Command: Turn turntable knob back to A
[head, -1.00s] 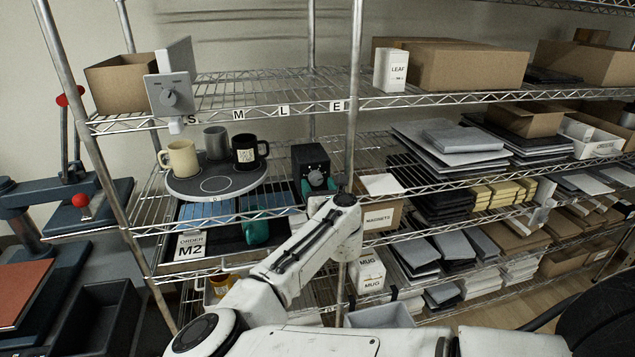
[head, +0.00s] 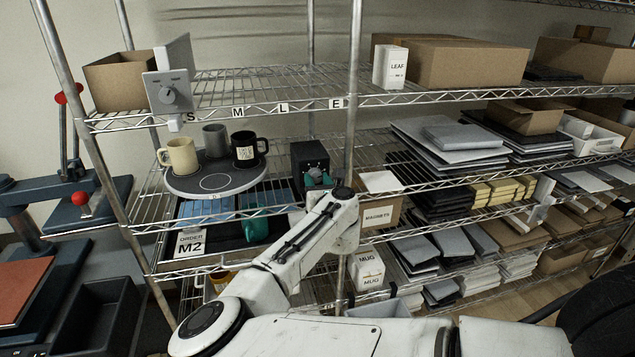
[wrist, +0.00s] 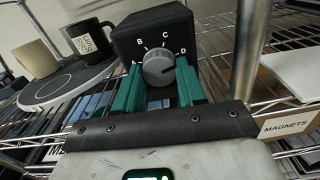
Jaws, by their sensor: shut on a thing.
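The black control box (head: 309,155) stands on the middle shelf, right of the turntable. In the wrist view its grey knob (wrist: 158,66) is ringed by the letters A, B, C and D. The dark mark on the knob seems to point right, toward D. My gripper (head: 317,177) is at the box front, its teal fingers on either side of the knob and shut on it. The round grey turntable (head: 215,181) carries a cream mug (head: 179,157), a grey mug (head: 214,142) and a black mug (head: 246,149); an empty marked circle faces front.
A shelf post (head: 353,100) stands close to the right of the box. A teal mug (head: 256,230) sits in the tray below. A magnets box (head: 378,214) is right of my wrist.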

